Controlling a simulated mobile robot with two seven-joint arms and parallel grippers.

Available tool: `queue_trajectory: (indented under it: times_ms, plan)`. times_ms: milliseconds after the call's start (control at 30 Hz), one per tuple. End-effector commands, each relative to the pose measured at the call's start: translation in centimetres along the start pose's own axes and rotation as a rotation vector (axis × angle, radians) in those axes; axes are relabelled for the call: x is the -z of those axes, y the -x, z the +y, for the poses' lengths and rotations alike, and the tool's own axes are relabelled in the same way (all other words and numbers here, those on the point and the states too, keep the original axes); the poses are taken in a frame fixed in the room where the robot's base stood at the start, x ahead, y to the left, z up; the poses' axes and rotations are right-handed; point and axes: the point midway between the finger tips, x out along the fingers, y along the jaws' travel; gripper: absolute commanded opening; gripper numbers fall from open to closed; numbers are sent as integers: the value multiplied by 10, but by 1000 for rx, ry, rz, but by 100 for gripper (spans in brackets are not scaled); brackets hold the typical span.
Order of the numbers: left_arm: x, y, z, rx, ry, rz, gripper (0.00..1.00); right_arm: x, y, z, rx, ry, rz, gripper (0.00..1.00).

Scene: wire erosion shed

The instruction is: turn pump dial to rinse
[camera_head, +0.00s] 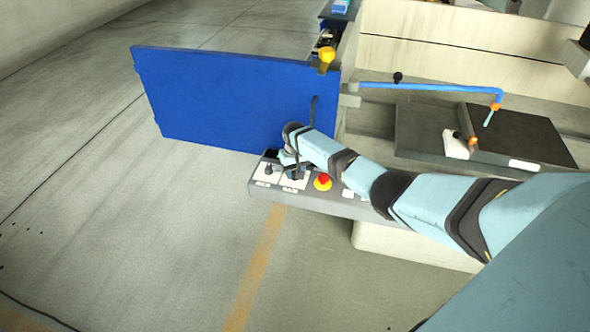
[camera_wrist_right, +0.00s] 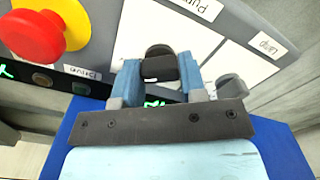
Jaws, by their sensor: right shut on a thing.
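The pump dial (camera_wrist_right: 160,64) is a dark round knob on a white plate of the control panel, beside a label that reads as pump. My right gripper (camera_wrist_right: 158,80) is shut on it, with one blue-grey finger on each side. In the head view my right gripper (camera_head: 289,164) reaches down onto the panel (camera_head: 262,190), and my wrist and fingers hide much of the dial. I cannot read a rinse mark or the dial's setting. My left gripper is not in view.
A red mushroom button on a yellow base (camera_head: 323,181) sits right of the dial. A smaller lamp knob (camera_wrist_right: 231,87) is close beside my fingers. A blue upright panel (camera_head: 225,100) stands just behind the controls. A machine bed with a blue hose (camera_head: 430,87) lies behind my right arm.

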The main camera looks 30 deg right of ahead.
Motion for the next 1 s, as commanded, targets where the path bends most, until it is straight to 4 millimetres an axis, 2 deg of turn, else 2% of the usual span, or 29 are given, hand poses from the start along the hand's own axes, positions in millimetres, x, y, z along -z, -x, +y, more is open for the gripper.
queue_trajectory:
  times_ms: [433,467,500,567,867,1000]
  plan:
    - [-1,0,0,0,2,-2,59,1,1,0,1,-12,2,15]
    - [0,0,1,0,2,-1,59,1,1,0,1,-12,2,43]
    - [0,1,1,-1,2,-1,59,1,1,0,1,-12,2,52]
    - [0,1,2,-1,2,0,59,1,1,0,1,-11,2,64]
    - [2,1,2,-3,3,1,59,1,2,0,0,-10,2,64]
    - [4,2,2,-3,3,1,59,1,17,0,1,-10,4,64]
